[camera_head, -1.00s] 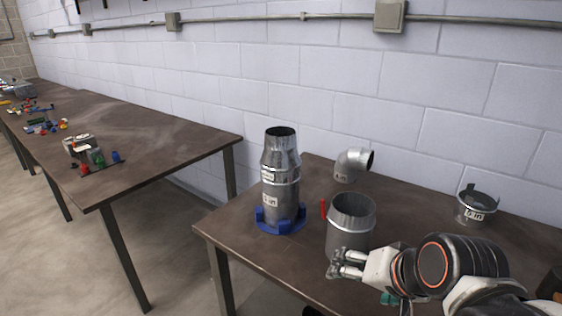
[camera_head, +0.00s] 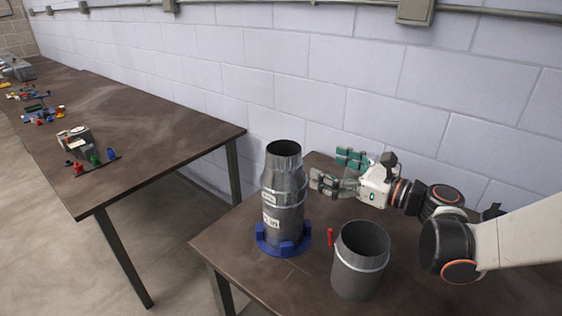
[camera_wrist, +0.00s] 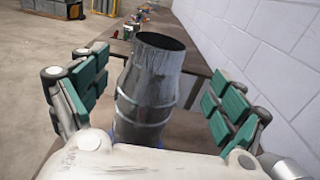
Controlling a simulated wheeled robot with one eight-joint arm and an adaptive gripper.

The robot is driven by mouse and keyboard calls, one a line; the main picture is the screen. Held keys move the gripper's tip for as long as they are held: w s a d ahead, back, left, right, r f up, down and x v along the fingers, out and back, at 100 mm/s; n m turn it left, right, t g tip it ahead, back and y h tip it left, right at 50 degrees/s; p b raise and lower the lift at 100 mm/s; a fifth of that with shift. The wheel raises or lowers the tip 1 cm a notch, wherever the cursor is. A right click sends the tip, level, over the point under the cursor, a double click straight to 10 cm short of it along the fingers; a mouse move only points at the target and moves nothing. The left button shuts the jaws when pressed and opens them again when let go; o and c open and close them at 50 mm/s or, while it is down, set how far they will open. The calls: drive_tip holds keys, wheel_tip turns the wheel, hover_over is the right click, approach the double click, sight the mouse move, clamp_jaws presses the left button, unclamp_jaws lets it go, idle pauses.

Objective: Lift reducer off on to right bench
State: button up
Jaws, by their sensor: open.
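The reducer (camera_head: 284,168) is the tapered grey metal piece with an open top. It stands upright on a wider metal duct (camera_head: 285,217), which sits in a blue holder (camera_head: 268,246) on the right bench (camera_head: 225,240). My gripper (camera_head: 334,170) is to the right of the reducer at about its height, with its fingers pointing at it. In the wrist view the reducer (camera_wrist: 152,75) stands between the two spread, green-padded fingers, ahead of the palm. My gripper is open, and a gap shows on both sides of the reducer.
A wide open metal duct (camera_head: 361,258) stands at the front of the right bench, below my arm. A small red item (camera_head: 330,237) lies beside it. Another bench (camera_head: 150,125) with small coloured parts is on the left. The block wall (camera_head: 330,80) runs close behind.

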sight(296, 155)
drive_tip(key=x, duration=0.2)
drive_tip(key=b+x, duration=0.1)
drive_tip(key=x, duration=0.5)
drive_tip(key=shift+w+a+r+b, duration=0.2)
drive_tip(key=shift+r+b, duration=0.1)
drive_tip(key=shift+b, duration=0.05)
drive_tip(key=b+x, duration=0.1)
drive_tip(key=x, duration=0.3)
drive_tip(key=shift+a+f+b, duration=0.15)
drive_tip(key=shift+f+b, duration=0.05)
drive_tip(key=shift+b, duration=0.2)
drive_tip(key=shift+w+a, duration=0.4)
drive_tip(key=shift+r, duration=0.1)
drive_tip(key=c, duration=1.7)
drive_tip(key=shift+o, duration=0.2)
drive_tip(key=shift+r, duration=0.1)
